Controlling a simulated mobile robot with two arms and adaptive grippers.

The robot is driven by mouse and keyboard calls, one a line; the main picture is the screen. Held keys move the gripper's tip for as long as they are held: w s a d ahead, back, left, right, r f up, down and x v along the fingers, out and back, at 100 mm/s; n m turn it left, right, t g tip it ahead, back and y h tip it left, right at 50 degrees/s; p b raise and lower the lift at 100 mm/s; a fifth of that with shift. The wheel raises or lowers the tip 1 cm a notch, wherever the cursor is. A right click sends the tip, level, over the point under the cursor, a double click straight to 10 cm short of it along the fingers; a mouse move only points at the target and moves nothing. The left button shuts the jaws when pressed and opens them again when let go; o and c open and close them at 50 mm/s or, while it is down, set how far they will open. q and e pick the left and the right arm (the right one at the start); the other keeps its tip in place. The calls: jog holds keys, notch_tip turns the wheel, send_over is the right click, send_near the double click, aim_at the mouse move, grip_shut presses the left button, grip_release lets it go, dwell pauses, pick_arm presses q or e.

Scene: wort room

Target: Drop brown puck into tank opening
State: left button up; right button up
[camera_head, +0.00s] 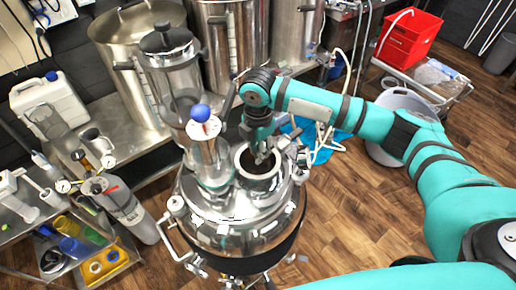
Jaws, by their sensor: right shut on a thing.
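The steel tank (235,228) stands in the middle of the view, with a round opening (241,177) in its lid. My right gripper (262,157) points down over this opening, with its fingertips at or just inside the rim. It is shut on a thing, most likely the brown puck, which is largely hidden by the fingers. Dark brown shows inside the opening below the fingertips; I cannot tell puck from tank interior there. My left gripper is not in view.
Large steel pots (133,60) line the back. A red crate (409,40) is at the upper right. Wooden floor (335,220) lies open at right.

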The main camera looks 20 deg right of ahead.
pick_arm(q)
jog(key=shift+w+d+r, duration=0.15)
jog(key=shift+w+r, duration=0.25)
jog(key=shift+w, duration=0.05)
pick_arm(e)
jog(key=o, duration=0.8)
jog(key=shift+c, duration=0.2)
jog(key=shift+r, duration=0.25)
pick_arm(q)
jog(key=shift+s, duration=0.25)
pick_arm(e)
notch_tip(320, 180, up, 12)
jog(key=shift+f, duration=0.2)
